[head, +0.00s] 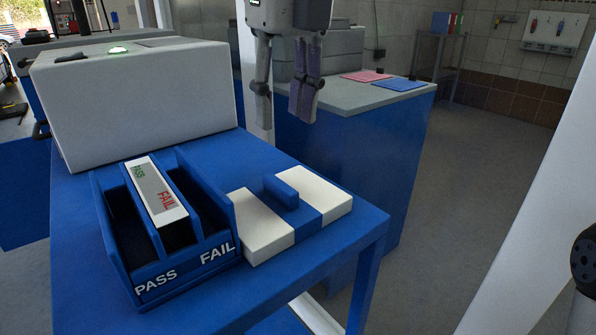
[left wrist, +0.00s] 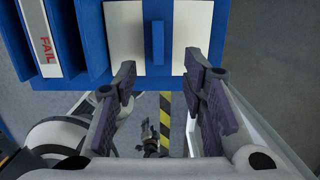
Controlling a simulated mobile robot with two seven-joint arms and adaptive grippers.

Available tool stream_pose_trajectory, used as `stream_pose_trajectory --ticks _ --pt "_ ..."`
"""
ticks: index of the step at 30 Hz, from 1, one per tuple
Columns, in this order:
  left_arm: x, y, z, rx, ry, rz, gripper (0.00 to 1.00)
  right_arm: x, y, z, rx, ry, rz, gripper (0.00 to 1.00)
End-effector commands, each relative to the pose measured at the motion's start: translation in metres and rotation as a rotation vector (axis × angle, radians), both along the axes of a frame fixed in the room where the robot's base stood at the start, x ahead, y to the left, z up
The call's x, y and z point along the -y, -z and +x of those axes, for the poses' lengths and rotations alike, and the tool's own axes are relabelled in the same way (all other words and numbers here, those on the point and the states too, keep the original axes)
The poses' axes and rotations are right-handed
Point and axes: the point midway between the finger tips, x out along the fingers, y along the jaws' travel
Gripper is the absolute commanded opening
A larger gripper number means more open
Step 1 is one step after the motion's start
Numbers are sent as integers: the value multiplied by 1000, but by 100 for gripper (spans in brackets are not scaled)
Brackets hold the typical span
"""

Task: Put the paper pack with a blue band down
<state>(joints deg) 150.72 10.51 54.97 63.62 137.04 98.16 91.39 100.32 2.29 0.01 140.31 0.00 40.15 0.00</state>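The white paper pack with a blue band (head: 319,195) lies flat on the blue table (head: 225,300), close beside the PASS/FAIL tray. A raised blue block (head: 281,192) stands on its band. The pack (left wrist: 188,35) also shows in the left wrist view, with the block (left wrist: 158,42) upright in the picture between my fingers' directions. My left gripper (head: 284,120) is open and empty, its fingers pointing down, above and beyond the pack. In the left wrist view its open fingers (left wrist: 160,70) show no object between them. My right gripper is not recognisable in either view.
The blue PASS/FAIL tray (head: 222,217) holds a white pass/fail box (head: 157,190). A large white machine (head: 140,100) stands behind it. A further grey-topped counter (head: 345,98) carries a pink sheet (head: 366,76) and a blue sheet (head: 399,84). Floor is open at the right.

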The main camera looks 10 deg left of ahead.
Motion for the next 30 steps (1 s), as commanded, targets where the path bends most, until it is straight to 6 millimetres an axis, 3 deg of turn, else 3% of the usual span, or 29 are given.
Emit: stream_pose_trajectory --ticks 19,28,30 --pt "-9 111 12 -2 0 1 38 0 -1 0 2 0 0 40" --pt "-10 119 13 3 -2 0 38 0 -2 0 3 0 0 40" --pt "-10 119 13 3 -1 0 23 0 -2 0 3 0 0 40"
